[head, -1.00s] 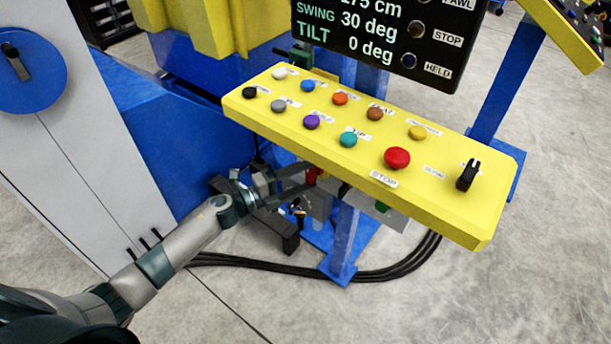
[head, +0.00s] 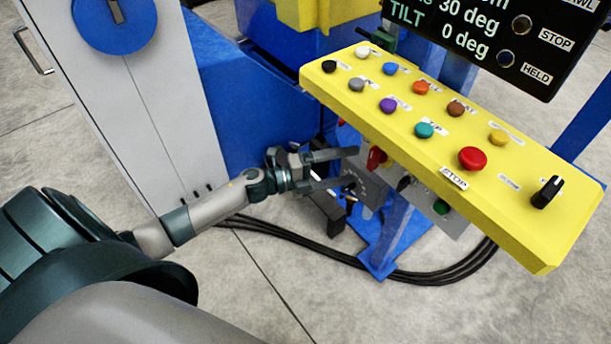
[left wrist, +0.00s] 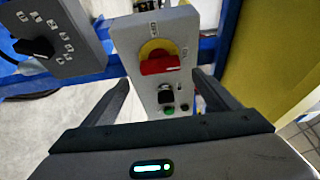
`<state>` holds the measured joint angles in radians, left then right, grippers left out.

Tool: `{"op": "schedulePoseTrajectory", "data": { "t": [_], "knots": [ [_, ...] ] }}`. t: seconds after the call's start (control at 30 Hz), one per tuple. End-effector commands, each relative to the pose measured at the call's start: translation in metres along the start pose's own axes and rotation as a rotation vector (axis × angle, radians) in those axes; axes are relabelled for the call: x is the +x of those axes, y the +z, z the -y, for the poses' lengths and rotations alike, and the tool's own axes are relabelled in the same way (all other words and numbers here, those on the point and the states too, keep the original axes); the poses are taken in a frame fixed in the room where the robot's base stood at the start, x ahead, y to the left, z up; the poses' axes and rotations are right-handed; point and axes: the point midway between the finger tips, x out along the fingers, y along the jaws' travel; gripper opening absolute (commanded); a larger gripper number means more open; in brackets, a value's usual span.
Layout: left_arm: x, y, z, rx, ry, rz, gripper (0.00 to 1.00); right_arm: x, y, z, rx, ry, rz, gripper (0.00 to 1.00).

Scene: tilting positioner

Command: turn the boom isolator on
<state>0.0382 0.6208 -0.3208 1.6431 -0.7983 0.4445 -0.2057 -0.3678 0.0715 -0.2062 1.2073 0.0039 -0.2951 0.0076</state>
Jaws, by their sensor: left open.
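A red rotary handle on a yellow round plate, which looks like an isolator switch, is on a grey box in the left wrist view (left wrist: 160,64). The handle lies roughly crosswise there; its small labels are too blurred to read surely. In the head view the red handle (head: 376,157) shows under the yellow console. My left gripper (head: 346,168) is open and empty, just left of the handle in the head view. In the left wrist view the gripper (left wrist: 160,80) has its fingers on either side below the handle, with no clear contact. My right gripper is not in view.
The yellow console (head: 400,107) with several coloured buttons overhangs the grey box. Below the handle are a black knob (left wrist: 165,95) and a green button (left wrist: 169,111). Another grey box (left wrist: 72,42) with a black selector stands left. A grey cabinet (head: 130,95) bears a blue disc.

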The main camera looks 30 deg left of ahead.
Motion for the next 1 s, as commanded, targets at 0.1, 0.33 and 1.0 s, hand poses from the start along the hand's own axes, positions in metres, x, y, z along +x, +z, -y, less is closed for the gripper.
{"op": "schedulePoseTrajectory", "data": {
  "t": [0.1, 0.33, 1.0],
  "knots": [
    [-0.026, -0.001, -0.004, 0.0, 0.004, -0.001, 0.81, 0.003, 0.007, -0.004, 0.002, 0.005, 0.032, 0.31],
    [-0.069, -0.001, -0.004, 0.0, 0.004, -0.001, 0.81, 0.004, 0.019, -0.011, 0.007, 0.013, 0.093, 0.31],
    [-0.108, 0.0, 0.0, 0.001, 0.001, -0.001, 0.81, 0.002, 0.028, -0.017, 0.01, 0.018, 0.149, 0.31]
  ]
}}
